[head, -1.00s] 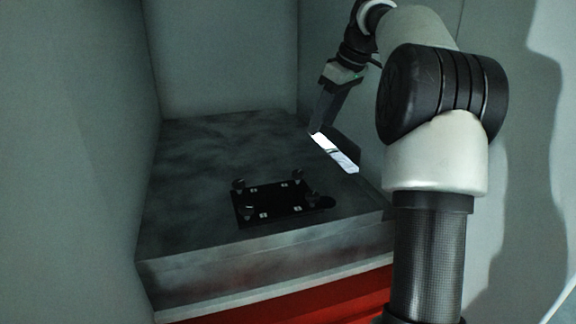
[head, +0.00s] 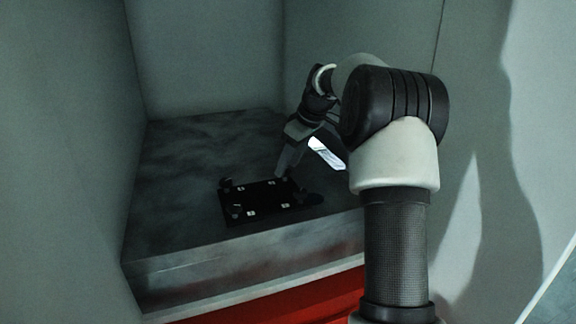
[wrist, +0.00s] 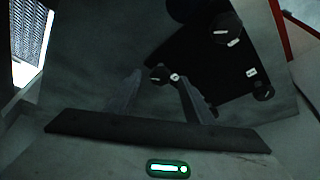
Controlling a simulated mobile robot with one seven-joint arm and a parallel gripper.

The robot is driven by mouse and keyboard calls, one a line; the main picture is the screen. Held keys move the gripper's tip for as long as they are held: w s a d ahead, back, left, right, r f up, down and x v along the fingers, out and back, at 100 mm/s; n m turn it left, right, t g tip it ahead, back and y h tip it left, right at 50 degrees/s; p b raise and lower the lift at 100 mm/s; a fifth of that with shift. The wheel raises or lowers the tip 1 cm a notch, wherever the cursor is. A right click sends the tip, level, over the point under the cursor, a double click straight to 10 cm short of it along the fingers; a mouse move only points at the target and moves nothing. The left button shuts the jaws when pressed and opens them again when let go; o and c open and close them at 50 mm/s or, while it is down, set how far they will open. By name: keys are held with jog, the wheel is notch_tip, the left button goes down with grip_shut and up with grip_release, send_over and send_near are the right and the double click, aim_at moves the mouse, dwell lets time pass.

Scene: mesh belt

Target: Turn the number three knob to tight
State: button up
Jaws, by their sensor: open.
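A black plate (head: 262,203) with knobs near its corners and small white labels lies on the grey stone-like block. The labels are too small to read, so I cannot tell which knob is number three. In the head view my gripper (head: 281,173) is at the plate's back right corner and hides the knob there. In the wrist view my gripper (wrist: 160,80) is open, and one dark knob (wrist: 159,74) with a white mark shows between its fingertips. Whether the fingers touch it I cannot tell. Two other knobs (wrist: 227,27) and (wrist: 263,92) show to the right.
The grey block (head: 170,240) has free room left of and behind the plate. Pale walls (head: 205,60) enclose it at the left, back and right. A red band (head: 290,297) runs below the block's front edge.

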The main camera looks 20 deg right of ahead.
jog(key=shift+w+a+f, duration=0.15)
jog(key=shift+f, duration=0.4)
jog(key=c, duration=1)
jog(key=shift+c, duration=0.2)
